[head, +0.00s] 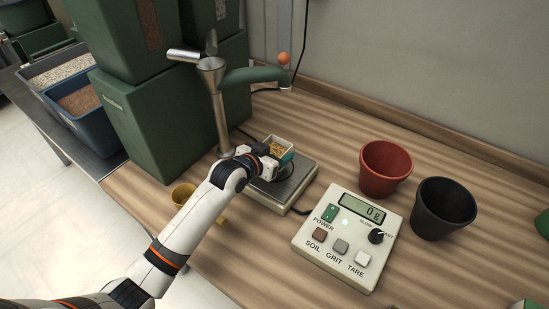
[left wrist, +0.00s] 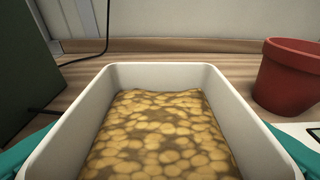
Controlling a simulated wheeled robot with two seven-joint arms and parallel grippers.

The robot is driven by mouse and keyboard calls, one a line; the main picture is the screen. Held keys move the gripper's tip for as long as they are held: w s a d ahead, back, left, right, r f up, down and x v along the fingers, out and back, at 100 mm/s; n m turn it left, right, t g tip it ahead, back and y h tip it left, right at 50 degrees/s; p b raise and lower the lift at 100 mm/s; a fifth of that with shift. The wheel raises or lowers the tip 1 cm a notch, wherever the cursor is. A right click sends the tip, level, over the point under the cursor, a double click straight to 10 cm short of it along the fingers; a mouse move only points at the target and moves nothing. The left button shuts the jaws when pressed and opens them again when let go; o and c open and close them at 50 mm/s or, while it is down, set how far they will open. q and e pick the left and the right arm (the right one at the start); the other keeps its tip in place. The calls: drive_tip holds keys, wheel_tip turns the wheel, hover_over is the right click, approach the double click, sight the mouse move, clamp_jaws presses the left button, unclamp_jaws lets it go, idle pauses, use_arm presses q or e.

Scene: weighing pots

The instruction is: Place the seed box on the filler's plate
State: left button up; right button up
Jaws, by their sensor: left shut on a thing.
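The seed box (head: 277,148) is a small white open box filled with tan seeds. In the left wrist view the seed box (left wrist: 160,75) fills the lower middle, upright, with teal at both sides. My left gripper (head: 272,155) is shut on it. The filler's plate (head: 283,187) is a square metal plate on the bench beside the filler's post. The box appears over the plate's far left part; I cannot tell whether it touches the plate. The display reads 0 g. My right gripper is not in view.
The filler's post and green spout (head: 255,75) rise just behind the plate. The control panel (head: 348,237) stands to the right, with a red pot (head: 385,168) and a black pot (head: 443,208) beyond. A yellow cup (head: 183,194) is left of my arm. Green bins (head: 165,120) stand behind.

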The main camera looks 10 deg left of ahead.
use_arm(q)
drive_tip(key=shift+f, duration=1.15)
drive_tip(key=o, duration=1.1)
drive_tip(key=shift+c, duration=0.2)
drive_tip(key=shift+r, duration=0.1)
drive_tip(key=v, duration=1.2)
